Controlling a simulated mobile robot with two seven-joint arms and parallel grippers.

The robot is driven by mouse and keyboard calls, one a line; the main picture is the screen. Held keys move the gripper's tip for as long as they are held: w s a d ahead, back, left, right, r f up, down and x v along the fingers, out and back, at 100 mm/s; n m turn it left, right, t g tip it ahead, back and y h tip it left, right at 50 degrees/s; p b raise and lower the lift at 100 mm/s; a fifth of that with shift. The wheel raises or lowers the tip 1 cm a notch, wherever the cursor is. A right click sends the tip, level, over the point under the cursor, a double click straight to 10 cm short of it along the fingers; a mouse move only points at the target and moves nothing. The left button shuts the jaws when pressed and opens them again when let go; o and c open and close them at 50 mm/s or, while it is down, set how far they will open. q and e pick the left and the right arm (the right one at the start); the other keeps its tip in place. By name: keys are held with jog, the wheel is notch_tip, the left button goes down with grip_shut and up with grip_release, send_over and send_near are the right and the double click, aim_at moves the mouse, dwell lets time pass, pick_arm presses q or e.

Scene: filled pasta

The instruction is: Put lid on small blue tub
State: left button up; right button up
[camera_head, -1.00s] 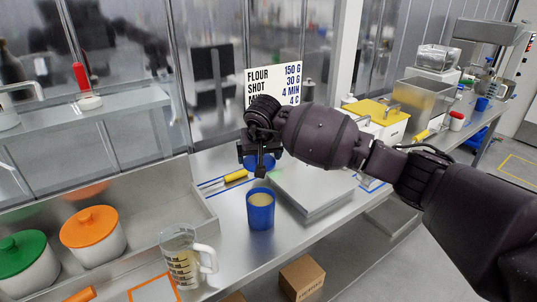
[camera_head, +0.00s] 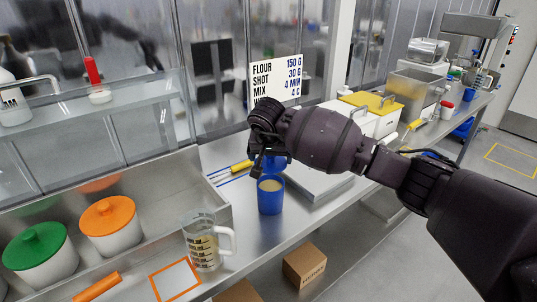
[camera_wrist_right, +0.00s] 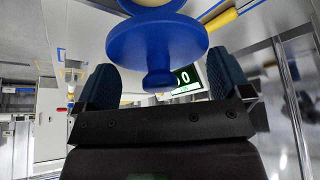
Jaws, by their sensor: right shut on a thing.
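The small blue tub (camera_head: 270,200) stands upright and uncovered on the steel bench, with a tan filling showing at its top. The blue lid (camera_head: 277,164) is just above and behind the tub's rim, partly hidden by my right gripper (camera_head: 262,172). In the right wrist view the lid (camera_wrist_right: 157,45) is a round blue disc with a knob toward my gripper. My right gripper (camera_wrist_right: 163,84) is shut on the lid at its knob, with a finger on either side. A tan and blue part, seemingly the tub, shows at the top edge beyond the lid. My left gripper is out of view.
A measuring jug (camera_head: 203,240) stands left of the tub. A yellow-handled tool (camera_head: 241,166) and a flat grey slab (camera_head: 318,184) lie behind it. Orange-lidded (camera_head: 108,222) and green-lidded (camera_head: 36,250) pots sit at left. Bare bench lies between jug and tub.

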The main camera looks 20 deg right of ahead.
jog(key=shift+f+b, duration=0.65)
jog(key=shift+f, duration=0.75)
jog(key=shift+f+b, duration=0.7)
jog(key=shift+f, duration=0.95)
jog(key=shift+b, duration=0.3)
jog(key=shift+f+b, duration=0.2)
jog(key=shift+b, duration=0.1)
